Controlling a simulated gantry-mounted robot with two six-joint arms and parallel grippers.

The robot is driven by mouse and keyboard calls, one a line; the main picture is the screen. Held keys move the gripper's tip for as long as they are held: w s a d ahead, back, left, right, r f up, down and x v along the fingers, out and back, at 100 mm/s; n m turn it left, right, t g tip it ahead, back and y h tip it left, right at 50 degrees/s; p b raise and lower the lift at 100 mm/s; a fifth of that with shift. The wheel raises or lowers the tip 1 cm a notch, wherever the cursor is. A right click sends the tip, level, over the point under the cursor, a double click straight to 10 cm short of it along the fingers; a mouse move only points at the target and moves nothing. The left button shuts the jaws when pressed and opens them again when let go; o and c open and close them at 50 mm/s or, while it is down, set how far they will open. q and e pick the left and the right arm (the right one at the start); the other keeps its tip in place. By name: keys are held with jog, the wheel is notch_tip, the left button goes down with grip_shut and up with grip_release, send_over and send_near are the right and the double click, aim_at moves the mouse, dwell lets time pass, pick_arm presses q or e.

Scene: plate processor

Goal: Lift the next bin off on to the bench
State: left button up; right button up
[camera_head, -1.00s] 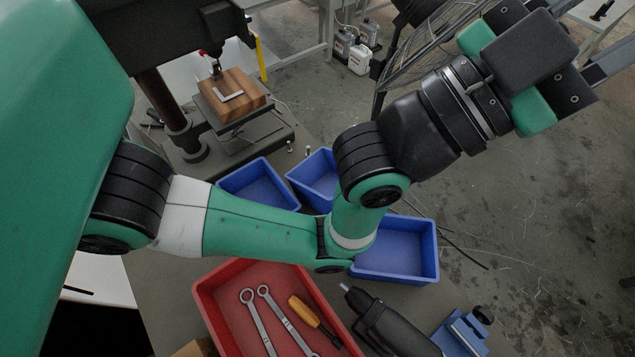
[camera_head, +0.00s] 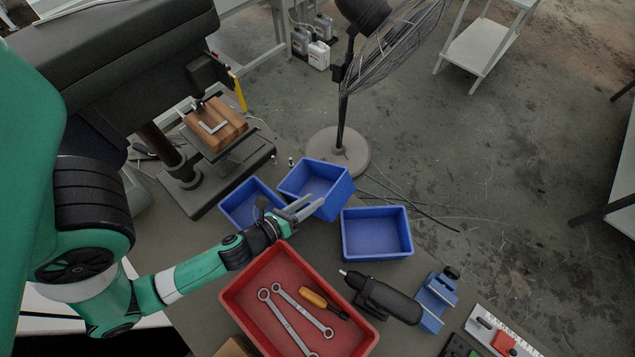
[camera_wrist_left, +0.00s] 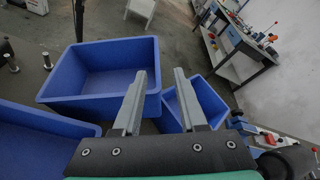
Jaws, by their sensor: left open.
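Three open blue bins stand near the bench's far edge: a left bin (camera_head: 240,207), a middle bin (camera_head: 322,176) and a right bin (camera_head: 376,252). They look empty. My left gripper (camera_head: 314,204) is open with nothing held, at the near right side of the middle bin. I cannot tell whether the fingers straddle the rim. My right gripper is not in view.
A red tray (camera_head: 237,312) with two wrenches and an orange-handled screwdriver lies close in front. A black power tool (camera_head: 388,301) and a blue vise-like fixture (camera_head: 434,302) are right of it. A drill press (camera_head: 185,172) stands left; a fan (camera_head: 338,150) stands behind.

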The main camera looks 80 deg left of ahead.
aim_at(330, 191)
pick_arm(q)
jog(key=shift+f+p+x, duration=0.1)
jog(key=shift+f+x, duration=0.1)
jog(key=shift+x, duration=1.6)
jog(key=shift+f+p+x, duration=0.15)
jog(key=shift+f+x, duration=0.05)
jog(key=shift+x, duration=1.55)
jog(key=shift+f+p+x, duration=0.1)
jog(key=shift+f+x, duration=0.1)
jog(key=shift+x, duration=1.6)
jog(key=shift+s+d, duration=0.1)
jog(key=shift+s, duration=0.1)
grip_shut()
